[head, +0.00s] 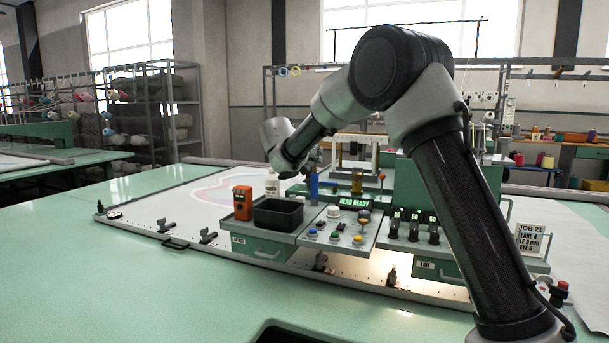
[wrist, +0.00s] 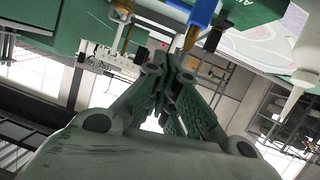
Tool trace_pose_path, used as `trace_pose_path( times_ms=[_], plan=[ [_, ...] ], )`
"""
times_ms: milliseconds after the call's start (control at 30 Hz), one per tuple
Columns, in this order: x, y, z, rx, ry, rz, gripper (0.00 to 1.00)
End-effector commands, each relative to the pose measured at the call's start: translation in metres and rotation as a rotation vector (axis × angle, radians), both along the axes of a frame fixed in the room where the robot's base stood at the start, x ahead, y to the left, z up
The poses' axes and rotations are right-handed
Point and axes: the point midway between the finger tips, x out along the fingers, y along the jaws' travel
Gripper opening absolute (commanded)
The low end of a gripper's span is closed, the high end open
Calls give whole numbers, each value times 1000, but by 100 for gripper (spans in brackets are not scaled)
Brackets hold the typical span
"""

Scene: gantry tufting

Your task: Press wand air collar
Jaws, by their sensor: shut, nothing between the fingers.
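A blue upright cylinder (head: 314,187), which looks like the wand, stands at the left of the green control unit in the head view. In the wrist view, a blue part with a brass-coloured end (wrist: 203,14) shows at the top, just beyond my fingertips. I cannot make out which part is the air collar. My gripper (wrist: 176,72) is shut and empty, with its fingers together and pointing towards the blue part. It appears close to it but apart. In the head view, my wrist is above and left of the blue cylinder, and the fingers are hard to make out.
A black bin (head: 278,214), an orange handheld device (head: 243,203) and a white bottle (head: 272,187) stand left of the cylinder. A button panel (head: 336,233) and a lit "HEAD READY" display (head: 351,202) are in front. The green table (head: 120,280) is clear at front left.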

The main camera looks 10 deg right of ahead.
Motion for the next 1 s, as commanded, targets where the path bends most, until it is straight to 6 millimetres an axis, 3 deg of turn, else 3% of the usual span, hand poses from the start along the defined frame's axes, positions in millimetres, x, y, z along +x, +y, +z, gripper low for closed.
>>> trace_pose_path(
  times_ms=[100, 300, 733, 1000],
  plan=[
    [26, 39, -17, 9, -76, 44, 0],
    [42, 68, -27, 27, -139, 78, 0],
    [46, 67, -29, 28, -142, 79, 0],
    [81, 43, -40, 28, -142, 76, 0]
  ],
)
